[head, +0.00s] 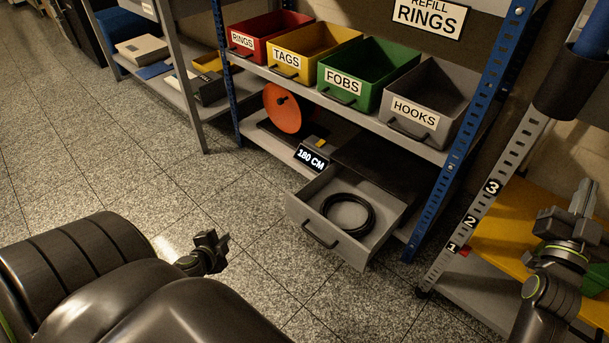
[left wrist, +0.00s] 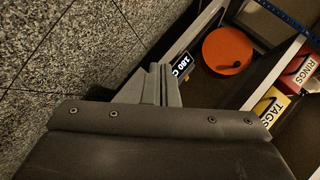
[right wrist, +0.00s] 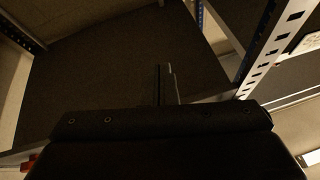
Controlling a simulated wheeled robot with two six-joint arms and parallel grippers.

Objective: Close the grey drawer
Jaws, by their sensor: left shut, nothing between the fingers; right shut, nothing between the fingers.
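The grey drawer (head: 365,252) stands pulled out from the bottom of the shelving in the head view, with a dark handle (head: 320,236) on its front. A coiled black cable or hose (head: 348,213) lies inside it. My left gripper (head: 224,250) is shut and empty, left of the drawer front and apart from it. Its closed fingers also show in the left wrist view (left wrist: 160,72). My right gripper (head: 584,192) is shut and empty at the far right, away from the drawer. Its fingers are dim in the right wrist view (right wrist: 164,72).
Above the drawer, a shelf holds red (head: 246,42), yellow (head: 290,60), green (head: 338,84) and grey HOOKS (head: 415,118) bins. An orange disc (head: 282,108) and a "180 CM" sign (head: 311,158) sit beside the drawer. A numbered upright (head: 480,205) stands right. Floor in front is clear.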

